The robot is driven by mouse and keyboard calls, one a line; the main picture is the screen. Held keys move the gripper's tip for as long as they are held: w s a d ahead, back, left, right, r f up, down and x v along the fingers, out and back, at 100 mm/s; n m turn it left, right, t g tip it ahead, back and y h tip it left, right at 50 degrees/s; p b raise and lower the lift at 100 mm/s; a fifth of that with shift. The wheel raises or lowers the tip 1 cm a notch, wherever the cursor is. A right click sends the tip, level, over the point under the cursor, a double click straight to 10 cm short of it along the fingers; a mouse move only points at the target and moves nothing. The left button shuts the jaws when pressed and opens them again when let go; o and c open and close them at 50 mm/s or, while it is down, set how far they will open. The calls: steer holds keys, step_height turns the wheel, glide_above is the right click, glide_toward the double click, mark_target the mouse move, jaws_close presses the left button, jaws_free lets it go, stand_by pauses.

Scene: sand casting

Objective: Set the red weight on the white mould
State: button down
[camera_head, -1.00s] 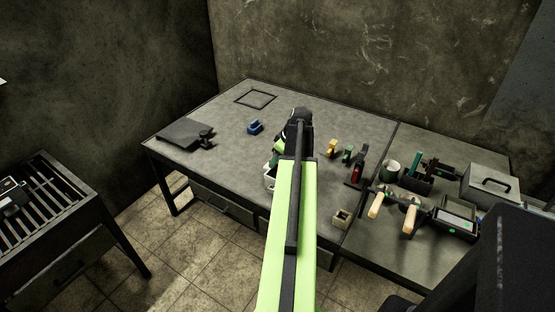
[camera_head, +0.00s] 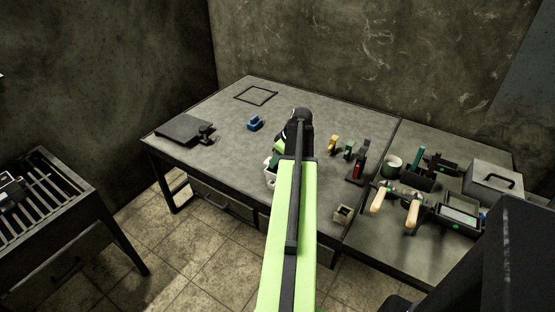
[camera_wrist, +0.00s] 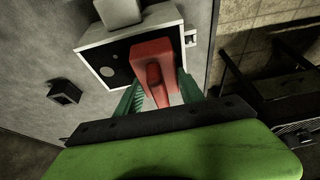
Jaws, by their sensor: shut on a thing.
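The red weight (camera_wrist: 154,66) is between the green fingers of my gripper (camera_wrist: 160,90) in the wrist view, and the gripper is shut on it. The white mould (camera_wrist: 91,62) lies just beyond, with a dark top face and a white rim. The weight overlaps the dark face in this view; I cannot tell whether it touches it. A grey block (camera_wrist: 118,12) shows at the mould's far side. In the head view the mould (camera_head: 270,180) is mostly hidden behind my arm, near the table's front edge, and the weight is hidden.
A small square box (camera_head: 343,215) stands near the front edge, right of my arm. A blue block (camera_head: 255,123), yellow block (camera_head: 334,143) and green block (camera_head: 349,150) stand on the table (camera_head: 225,150). Tools and a lidded box (camera_head: 491,181) crowd the right side.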

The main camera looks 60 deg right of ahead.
steer(key=shift+f+b, duration=0.5)
steer(key=c, duration=0.6)
jaws_free()
steer(key=shift+r, duration=0.1)
steer(key=shift+c, duration=0.2)
steer(key=p+v, duration=1.6)
steer(key=v, duration=0.1)
steer(key=shift+s+r, duration=0.15)
steer(key=shift+s, duration=0.05)
steer(key=shift+w+a, duration=0.1)
